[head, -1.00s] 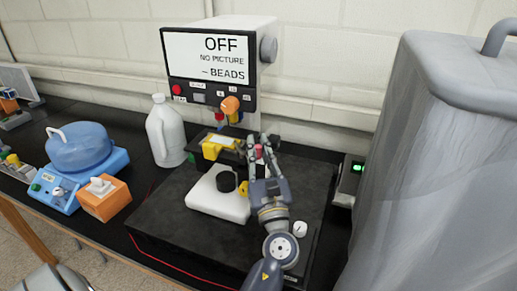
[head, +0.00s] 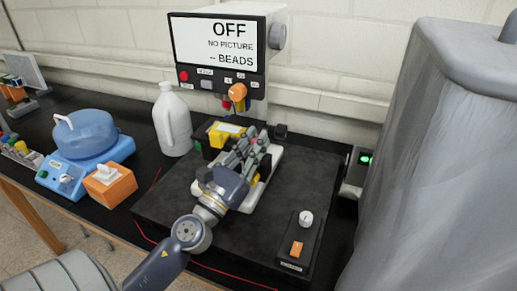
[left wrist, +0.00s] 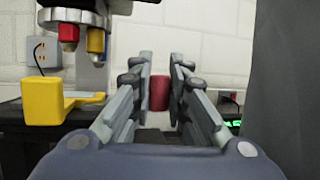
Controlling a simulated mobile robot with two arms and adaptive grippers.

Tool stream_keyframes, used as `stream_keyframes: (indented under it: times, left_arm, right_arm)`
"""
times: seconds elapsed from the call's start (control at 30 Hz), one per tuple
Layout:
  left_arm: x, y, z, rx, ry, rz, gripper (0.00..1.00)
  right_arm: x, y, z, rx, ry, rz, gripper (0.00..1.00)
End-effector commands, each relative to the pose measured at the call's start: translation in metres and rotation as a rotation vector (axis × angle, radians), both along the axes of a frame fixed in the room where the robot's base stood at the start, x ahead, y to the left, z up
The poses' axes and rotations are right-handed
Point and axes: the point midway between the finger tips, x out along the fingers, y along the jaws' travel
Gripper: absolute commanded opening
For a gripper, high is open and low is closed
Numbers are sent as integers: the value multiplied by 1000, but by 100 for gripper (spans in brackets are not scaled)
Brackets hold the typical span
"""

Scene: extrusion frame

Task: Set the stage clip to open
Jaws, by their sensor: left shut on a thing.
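The instrument's yellow part (head: 222,133) stands below the screen head, left of my left gripper. The same yellow part is large at the left of the left wrist view (left wrist: 42,101). My left gripper (head: 253,143) reaches over the white base (head: 273,163) beside it. In the left wrist view the gripper (left wrist: 160,90) is shut on a small upright red cylinder (left wrist: 159,94) between its fingertips. I cannot tell whether this cylinder is the stage clip's handle. The fingers and hand hide much of the stage in the head view. My right gripper is not in view.
The screen (head: 216,42) reads OFF, NO PICTURE, BEADS. A white jug (head: 172,122), an orange box (head: 109,186) and a blue device (head: 86,149) stand left. A control box (head: 295,243) lies front right. A grey covered object (head: 450,150) bounds the right side.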

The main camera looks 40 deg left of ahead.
Motion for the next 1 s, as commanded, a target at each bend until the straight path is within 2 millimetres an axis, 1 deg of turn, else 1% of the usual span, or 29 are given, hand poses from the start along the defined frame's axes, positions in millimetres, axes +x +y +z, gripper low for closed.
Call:
stream_keyframes:
  times: [0.03, 0.1, 0.3, 0.4, 0.6, 1.0]
  left_arm:
    - [-1, 1, -8, 8, 4, -37, 0]
    - [-3, 2, -8, 5, 3, -85, 0]
    - [-7, 5, -7, 1, 2, -191, 0]
    - [-8, 6, -6, 0, 3, -227, 0]
    - [-8, 7, -4, -2, 5, -265, 0]
    - [-9, 7, -3, -2, 6, -273, 0]
  right_arm:
    - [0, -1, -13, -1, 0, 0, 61]
    - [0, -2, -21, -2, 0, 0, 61]
    - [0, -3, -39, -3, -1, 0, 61]
    - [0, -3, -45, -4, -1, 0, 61]
    - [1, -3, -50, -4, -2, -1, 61]
    - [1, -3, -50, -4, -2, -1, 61]
